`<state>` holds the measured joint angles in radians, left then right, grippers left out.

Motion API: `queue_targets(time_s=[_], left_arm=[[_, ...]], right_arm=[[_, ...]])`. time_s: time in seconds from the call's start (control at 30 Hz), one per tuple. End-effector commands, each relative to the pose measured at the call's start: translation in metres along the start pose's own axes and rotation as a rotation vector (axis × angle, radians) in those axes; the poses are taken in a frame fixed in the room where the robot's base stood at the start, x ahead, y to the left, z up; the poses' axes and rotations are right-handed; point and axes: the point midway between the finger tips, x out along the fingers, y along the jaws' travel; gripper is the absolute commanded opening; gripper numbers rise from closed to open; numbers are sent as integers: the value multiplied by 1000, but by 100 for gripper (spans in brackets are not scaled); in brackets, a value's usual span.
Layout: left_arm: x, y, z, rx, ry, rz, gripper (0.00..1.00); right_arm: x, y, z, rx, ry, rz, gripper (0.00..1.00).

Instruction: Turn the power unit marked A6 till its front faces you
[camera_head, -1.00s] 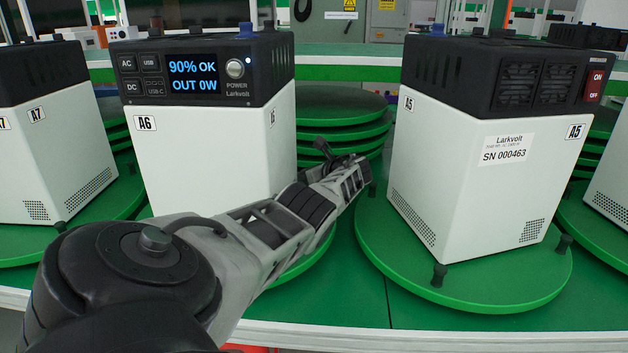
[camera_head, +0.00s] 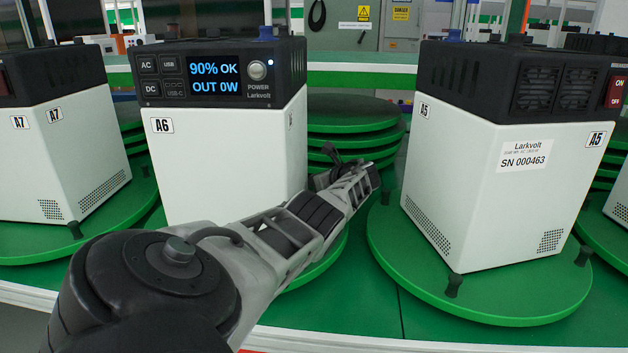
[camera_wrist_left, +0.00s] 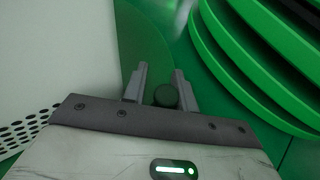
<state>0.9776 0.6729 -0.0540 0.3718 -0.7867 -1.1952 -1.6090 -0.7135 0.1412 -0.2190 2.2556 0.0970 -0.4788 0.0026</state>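The power unit marked A6 (camera_head: 225,165) is a white box with a black top. Its front, with a lit screen reading 90% OK, OUT 0W, faces nearly toward me; a narrow strip of its right side shows. It stands on a green turntable (camera_head: 320,265), mostly hidden by my left arm. My left gripper (camera_head: 338,162) is low beside the unit's right side. In the left wrist view, its two fingers (camera_wrist_left: 160,85) stand apart with a dark round peg (camera_wrist_left: 165,95) between them, near the right finger with a gap at the left one. My right gripper is out of view.
Unit A7 (camera_head: 70,170) stands at the left. Stacked green discs (camera_head: 355,110) are behind my gripper. A pale edge (camera_head: 340,338) runs along the front.

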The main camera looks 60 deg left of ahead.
Motion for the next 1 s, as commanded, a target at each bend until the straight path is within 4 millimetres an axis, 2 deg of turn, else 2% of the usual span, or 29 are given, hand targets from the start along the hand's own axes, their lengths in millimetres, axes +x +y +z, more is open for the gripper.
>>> queue_targets(time_s=[0.37,0.57,0.8,1.0], left_arm=[[-8,-2,3,-2,-1,-7,27],[-40,-2,8,0,-1,-9,27],[-90,-1,3,-3,0,-8,27],[-115,0,1,-2,0,-4,27]], right_arm=[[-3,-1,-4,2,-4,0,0],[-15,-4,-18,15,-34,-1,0],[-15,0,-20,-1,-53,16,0],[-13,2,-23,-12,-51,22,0]])
